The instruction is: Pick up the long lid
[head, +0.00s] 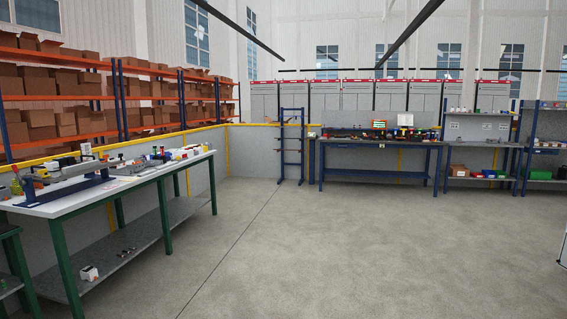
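I cannot pick out the long lid for certain. On the white-topped table (142,181) at the left, a long blue-framed item (72,190) lies along the front edge. A long grey piece (82,168) shows behind it, with several small items around. They are too small to tell which, if any, is the lid. Neither of my grippers is in view.
The table has green legs and a lower shelf (120,250) with a small white item. A blue workbench (375,142) with tools stands at the back, beside a blue rack (291,145) and shelves (478,127). The grey floor (330,245) is clear.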

